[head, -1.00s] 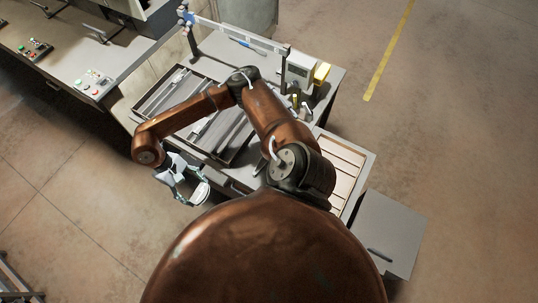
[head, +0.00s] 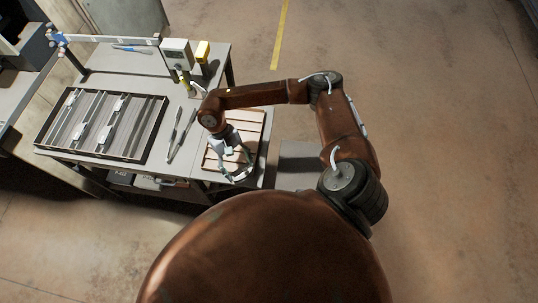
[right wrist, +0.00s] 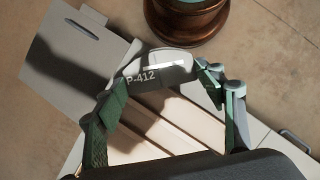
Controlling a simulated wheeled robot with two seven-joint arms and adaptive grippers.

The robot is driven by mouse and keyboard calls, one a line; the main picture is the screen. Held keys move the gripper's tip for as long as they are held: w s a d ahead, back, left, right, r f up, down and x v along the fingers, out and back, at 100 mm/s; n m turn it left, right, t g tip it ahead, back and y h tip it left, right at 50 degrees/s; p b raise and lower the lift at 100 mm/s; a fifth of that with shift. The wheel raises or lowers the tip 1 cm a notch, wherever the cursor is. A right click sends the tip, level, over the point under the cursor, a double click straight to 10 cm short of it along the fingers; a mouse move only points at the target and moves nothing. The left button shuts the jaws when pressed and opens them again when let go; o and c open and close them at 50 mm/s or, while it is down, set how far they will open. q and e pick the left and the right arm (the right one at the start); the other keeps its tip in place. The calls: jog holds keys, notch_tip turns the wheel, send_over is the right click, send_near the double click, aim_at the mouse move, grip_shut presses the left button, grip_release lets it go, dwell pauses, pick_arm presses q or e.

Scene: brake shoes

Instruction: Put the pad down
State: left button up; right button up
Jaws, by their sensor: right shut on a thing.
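My right gripper (head: 237,164) is shut on a pale grey pad (right wrist: 160,66) marked P-412, which shows between its fingertips in the right wrist view (right wrist: 160,78). In the head view the pad (head: 242,175) is small and partly hidden by the fingers. The gripper points down over the near part of a light tray with slats (head: 251,123) at the table's right end. The slats also show below the pad in the right wrist view (right wrist: 150,128). I cannot tell whether the pad touches the tray. My left gripper is out of view.
A dark tray (head: 158,128) with several metal parts in its channels lies on the left of the grey table (head: 140,62). Slim tools (head: 180,135) lie between the trays. A grey box (head: 176,55) and a yellow item (head: 202,51) stand at the back.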

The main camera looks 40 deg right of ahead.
jog(key=shift+s+a+r+m+y+p, duration=0.1)
jog(key=shift+a+r+m+y+p, duration=0.2)
jog(key=shift+m, duration=0.5)
jog(key=w+a+r+m+t+y+p, duration=0.1)
jog(key=w+a+r+m+t+p, duration=0.25)
jog(key=m, duration=0.95)
jog(key=w+a+r+m+t+y+p, duration=0.1)
jog(key=w+a+r+m+t+p, duration=0.25)
jog(key=m, duration=0.85)
jog(key=p, duration=0.3)
send_over(243, 157)
jog(key=s, duration=0.1)
jog(key=shift+m+t, duration=0.4)
notch_tip(243, 157, down, 8)
jog(key=shift+a+r, duration=0.1)
jog(key=shift+r, duration=0.15)
jog(key=shift+d+f, duration=0.4)
jog(key=shift+f, duration=0.15)
jog(key=f, duration=0.3)
jog(key=shift+s+d+p, duration=0.2)
jog(key=shift+d+p, duration=0.1)
jog(key=shift+p, duration=0.1)
jog(key=shift+f, duration=0.45)
